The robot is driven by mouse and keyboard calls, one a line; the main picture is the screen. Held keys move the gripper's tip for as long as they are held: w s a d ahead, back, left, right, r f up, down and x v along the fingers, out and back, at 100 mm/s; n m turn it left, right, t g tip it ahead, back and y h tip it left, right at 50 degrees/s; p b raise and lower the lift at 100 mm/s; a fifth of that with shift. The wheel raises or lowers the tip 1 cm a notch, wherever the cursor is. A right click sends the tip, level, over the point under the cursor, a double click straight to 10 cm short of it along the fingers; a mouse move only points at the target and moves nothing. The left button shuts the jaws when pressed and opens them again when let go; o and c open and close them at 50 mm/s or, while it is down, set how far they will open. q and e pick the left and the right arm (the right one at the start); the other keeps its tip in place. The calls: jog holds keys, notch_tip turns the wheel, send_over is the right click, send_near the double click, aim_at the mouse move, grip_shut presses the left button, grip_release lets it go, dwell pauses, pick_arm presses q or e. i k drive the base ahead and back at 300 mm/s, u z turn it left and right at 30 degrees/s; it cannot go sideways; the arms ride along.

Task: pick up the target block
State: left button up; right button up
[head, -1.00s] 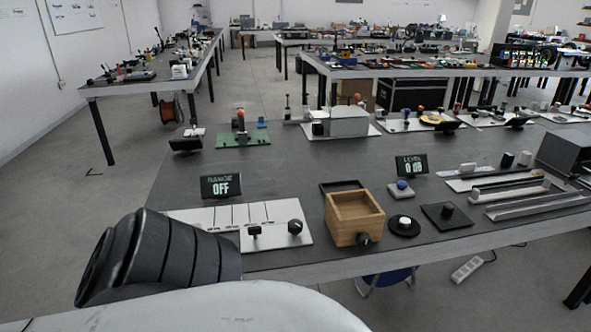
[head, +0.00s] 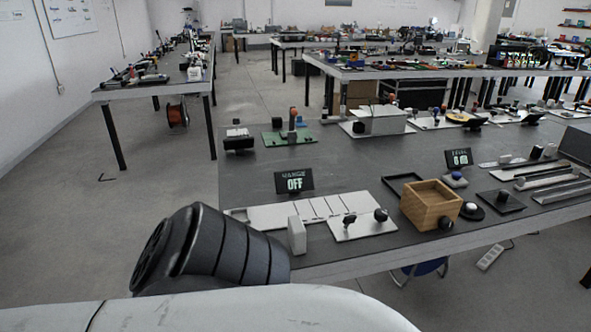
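A small upright white block (head: 297,235) stands at the table's front edge, close to the white slotted panel (head: 265,216). It is the thing most like a target block, but the picture does not mark it as such. My black ribbed arm part ends just left of it; I cannot tell if they touch. An open wooden box (head: 423,208) with a black knob on its front stands to the right. Neither gripper shows in the head view.
A white plate (head: 362,231) with black knobs lies between block and box. A display (head: 294,183) reading OFF stands behind the slotted panel. A black frame (head: 391,190) lies behind the box. Bare dark table (head: 225,180) lies at the left.

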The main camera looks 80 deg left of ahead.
aim_at(297, 234)
jog(key=k, duration=0.55)
jog(key=u, duration=0.75)
